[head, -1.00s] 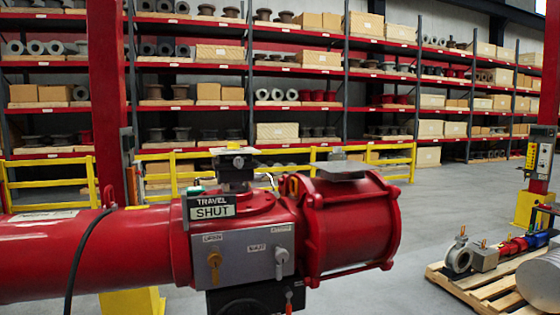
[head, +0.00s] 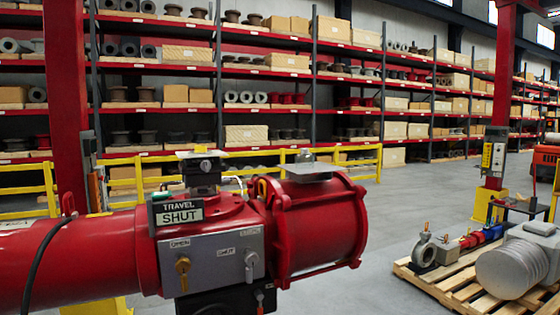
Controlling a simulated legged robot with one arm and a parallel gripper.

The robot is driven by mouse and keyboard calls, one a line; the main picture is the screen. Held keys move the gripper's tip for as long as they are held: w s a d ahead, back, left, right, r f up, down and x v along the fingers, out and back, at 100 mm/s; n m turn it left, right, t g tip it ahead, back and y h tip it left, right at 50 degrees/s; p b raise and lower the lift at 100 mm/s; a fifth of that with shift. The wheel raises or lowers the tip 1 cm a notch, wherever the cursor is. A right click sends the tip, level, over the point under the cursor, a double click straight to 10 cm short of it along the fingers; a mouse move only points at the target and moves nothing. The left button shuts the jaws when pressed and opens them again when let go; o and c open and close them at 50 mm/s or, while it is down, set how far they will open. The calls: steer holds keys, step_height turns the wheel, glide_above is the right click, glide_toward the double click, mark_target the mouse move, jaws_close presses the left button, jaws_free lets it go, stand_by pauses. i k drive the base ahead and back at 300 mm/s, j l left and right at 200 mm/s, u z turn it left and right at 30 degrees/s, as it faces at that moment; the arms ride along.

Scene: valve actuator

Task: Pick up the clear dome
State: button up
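What looks like the small clear dome (head: 306,157) sits on a flat grey plate (head: 310,170) on top of the red actuator's right-hand cylinder (head: 318,225). It is small and see-through, so its outline is hard to make out. To its left, a dark indicator housing with a small yellow top (head: 201,149) stands on the actuator, behind a sign reading "TRAVEL SHUT" (head: 178,208). My gripper is not in view.
A grey control box (head: 212,262) with two knobs is on the actuator's front. A yellow railing (head: 365,165) and stocked shelves stand behind. A wooden pallet (head: 440,285) with valve parts lies at the right. Grey floor between actuator and pallet is clear.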

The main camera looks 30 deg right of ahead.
mark_target(304, 160)
steer(key=z, duration=1.4)
